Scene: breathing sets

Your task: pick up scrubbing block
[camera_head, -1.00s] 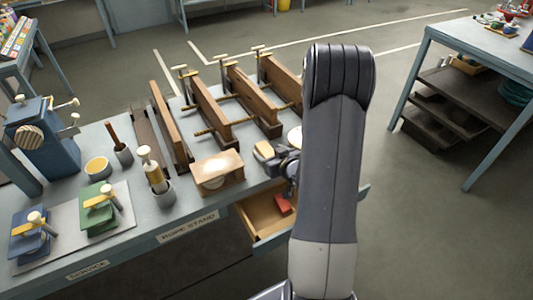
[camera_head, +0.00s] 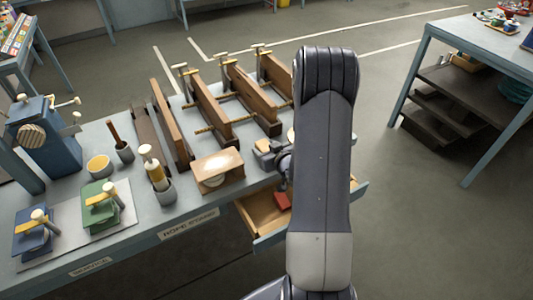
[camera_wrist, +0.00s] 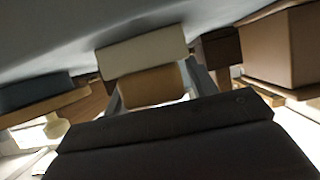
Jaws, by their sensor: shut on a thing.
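The scrubbing block (camera_wrist: 142,52) shows in the wrist view as a pale cream slab joined to a tan layer. It sits between the grey fingers of my gripper (camera_wrist: 153,88), which is shut on it. In the head view my gripper (camera_head: 268,152) is at the right end of the workbench, just above the open drawer and beside the wooden box-like block. My arm hides part of that area. The held block is small and hard to make out there.
The workbench (camera_head: 190,212) carries a wooden block (camera_head: 217,170), wooden clamps (camera_head: 206,108), cups and coloured tools. An open drawer (camera_head: 262,212) holds a red piece (camera_head: 283,200). Another bench (camera_head: 480,40) stands at the right, with clear floor between.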

